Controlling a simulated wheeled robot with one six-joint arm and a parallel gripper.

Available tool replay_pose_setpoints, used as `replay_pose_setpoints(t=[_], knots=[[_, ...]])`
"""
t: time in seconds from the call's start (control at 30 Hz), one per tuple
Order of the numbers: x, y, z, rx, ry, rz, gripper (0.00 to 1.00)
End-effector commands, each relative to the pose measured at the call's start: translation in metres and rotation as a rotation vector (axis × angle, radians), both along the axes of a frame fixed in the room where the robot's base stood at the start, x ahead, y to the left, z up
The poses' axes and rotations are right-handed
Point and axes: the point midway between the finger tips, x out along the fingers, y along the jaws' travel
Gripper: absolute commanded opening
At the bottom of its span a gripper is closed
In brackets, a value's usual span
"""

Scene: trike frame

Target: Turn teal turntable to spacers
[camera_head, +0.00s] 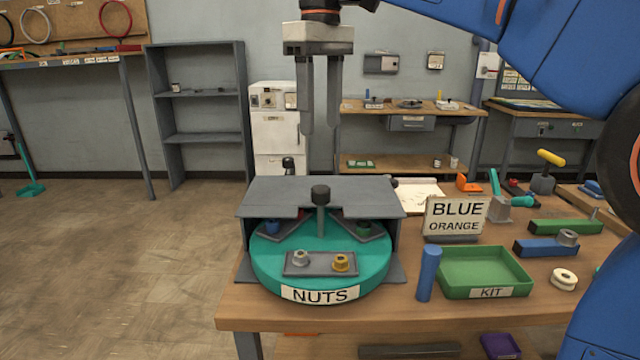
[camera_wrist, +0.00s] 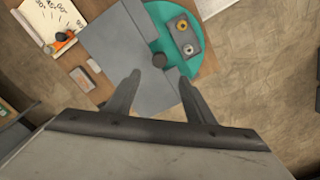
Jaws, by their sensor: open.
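The teal turntable (camera_head: 320,277) sits on the workbench with a label reading NUTS at its front. A grey plate on it holds a silver nut (camera_head: 301,258) and a gold nut (camera_head: 341,262). A black-topped knob (camera_head: 320,194) stands up at its middle. A grey cover (camera_head: 280,192) hides the turntable's back; parts of two more trays with blue, red and green pieces show under it. My gripper (camera_head: 320,130) is open and empty, pointing down above the cover. In the wrist view, the fingers (camera_wrist: 162,88) are over the cover, with the turntable (camera_wrist: 168,50) beyond.
A sign (camera_head: 455,217) reads BLUE ORANGE. A yellow-handled tool (camera_head: 548,160) stands farther back. Space above the turntable's front is clear.

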Motion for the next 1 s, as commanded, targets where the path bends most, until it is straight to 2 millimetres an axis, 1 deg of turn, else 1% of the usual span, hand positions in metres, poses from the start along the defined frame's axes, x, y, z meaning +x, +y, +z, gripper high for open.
replay_pose_setpoints(t=[0.03, 0.1, 0.6, 0.8, 1.0], knots=[[-0.001, 0.0, -0.009, -0.002, 0.003, 0.0, 0.49], [-0.001, 0.0, -0.022, -0.002, 0.003, 0.0, 0.49], [-0.001, -0.001, -0.108, -0.002, 0.001, -0.001, 0.49], [0.0, 0.0, -0.131, -0.001, 0.001, -0.001, 0.49], [0.0, 0.0, -0.139, 0.0, 0.0, -0.001, 0.49]])
